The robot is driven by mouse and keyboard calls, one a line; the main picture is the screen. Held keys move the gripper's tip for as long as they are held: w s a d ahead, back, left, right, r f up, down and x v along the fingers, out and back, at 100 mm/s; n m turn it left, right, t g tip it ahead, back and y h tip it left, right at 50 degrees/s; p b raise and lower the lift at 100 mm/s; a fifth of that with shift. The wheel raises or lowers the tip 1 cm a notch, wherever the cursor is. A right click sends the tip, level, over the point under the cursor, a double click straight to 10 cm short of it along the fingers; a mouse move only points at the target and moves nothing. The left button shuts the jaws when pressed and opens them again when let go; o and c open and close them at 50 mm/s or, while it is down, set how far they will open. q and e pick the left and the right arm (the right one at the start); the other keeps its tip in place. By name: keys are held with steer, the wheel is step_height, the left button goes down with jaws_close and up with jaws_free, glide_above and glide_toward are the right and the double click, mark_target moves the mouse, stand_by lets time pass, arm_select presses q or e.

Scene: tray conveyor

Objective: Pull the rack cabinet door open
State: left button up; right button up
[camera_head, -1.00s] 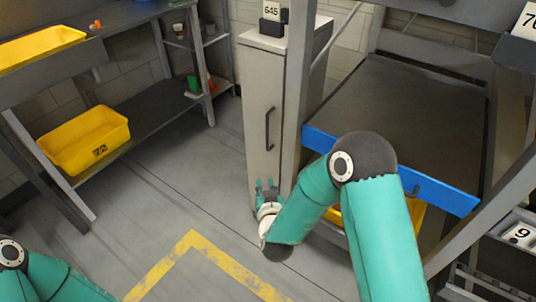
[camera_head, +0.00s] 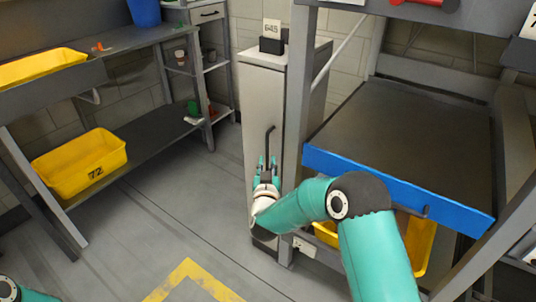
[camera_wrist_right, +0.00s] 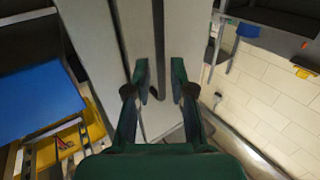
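The rack cabinet (camera_head: 287,60) is a narrow, pale grey upright cabinet in the middle of the head view. Its door (camera_head: 256,100) looks shut. A dark vertical bar handle (camera_head: 269,138) is on the door. My right gripper (camera_head: 267,163) is in front of the door at the handle's lower part, fingers pointing up and apart. In the right wrist view the handle (camera_wrist_right: 158,35) runs between the two open fingers (camera_wrist_right: 160,82), with a gap on each side. Whether the fingers touch it is unclear. My left gripper is out of view; only a bit of the left arm shows.
A workbench with a blue-edged front (camera_head: 390,188) stands right of the cabinet, close to my right arm. A shelf with a yellow bin (camera_head: 110,143) marked 72 stands at the left. A 645 sign (camera_head: 272,30) sits on the cabinet. The floor (camera_head: 180,210) before the door is clear.

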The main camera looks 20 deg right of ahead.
mark_target(267, 155)
steer(key=shift+x, duration=2.6)
steer(key=shift+c, duration=0.4)
jaws_close()
steer(key=shift+d, duration=0.1)
